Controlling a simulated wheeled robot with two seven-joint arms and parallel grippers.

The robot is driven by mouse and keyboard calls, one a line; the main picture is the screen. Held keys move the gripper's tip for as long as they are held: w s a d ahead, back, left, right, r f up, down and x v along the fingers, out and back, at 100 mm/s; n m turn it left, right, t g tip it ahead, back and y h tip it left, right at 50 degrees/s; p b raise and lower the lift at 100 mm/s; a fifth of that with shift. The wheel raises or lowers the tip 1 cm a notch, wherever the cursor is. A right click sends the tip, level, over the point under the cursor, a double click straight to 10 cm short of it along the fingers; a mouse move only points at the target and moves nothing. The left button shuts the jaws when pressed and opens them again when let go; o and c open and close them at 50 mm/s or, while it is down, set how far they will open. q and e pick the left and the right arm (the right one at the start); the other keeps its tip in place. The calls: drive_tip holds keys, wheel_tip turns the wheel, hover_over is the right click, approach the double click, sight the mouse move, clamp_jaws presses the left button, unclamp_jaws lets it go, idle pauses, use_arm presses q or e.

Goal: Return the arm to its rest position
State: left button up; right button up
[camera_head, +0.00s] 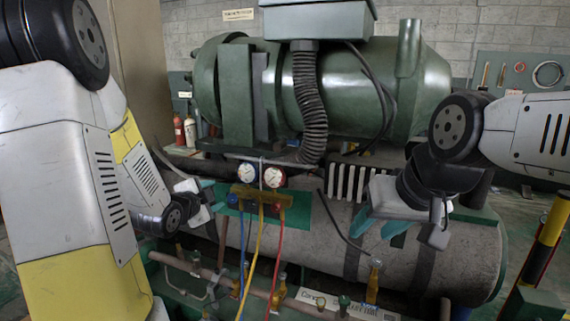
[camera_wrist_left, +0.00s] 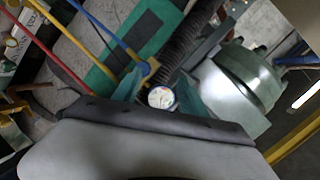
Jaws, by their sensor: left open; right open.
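My left gripper (camera_head: 214,201) is at the left of the gauge manifold (camera_head: 262,194) in the head view, its fingers partly hidden there. In the left wrist view its two teal fingers (camera_wrist_left: 160,88) are apart, with a round white gauge (camera_wrist_left: 161,97) showing between them; I cannot tell whether they touch anything. The manifold carries two dials and blue, yellow and red hoses hanging down. My right gripper (camera_head: 379,226) is open and empty in front of the lower grey tank (camera_head: 455,255), its teal fingers pointing down-left.
A large green tank (camera_head: 425,85) lies above, with a grey-green box (camera_head: 320,20) and a corrugated hose (camera_head: 309,95). Pipes with small valves (camera_head: 375,282) run along the front. A yellow-black post (camera_head: 545,235) stands at right. Red bottles (camera_head: 179,130) stand at back left.

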use_arm(q)
drive_tip(key=s+d+r+n+g, duration=0.2)
drive_tip(key=s+r+n, duration=0.1)
drive_tip(key=s, duration=0.5)
drive_tip(key=s+d+r+n+g, duration=0.2)
drive_tip(key=s+n, duration=0.4)
drive_tip(key=s, duration=0.3)
drive_tip(key=s+d+r+n+g, duration=0.3)
drive_tip(key=s+d+n+g, duration=0.1)
drive_tip(key=s, duration=0.5)
drive_tip(key=shift+s+d+r+n, duration=0.2)
drive_tip(key=shift+s+r+n, duration=0.05)
drive_tip(key=shift+r+n, duration=0.1)
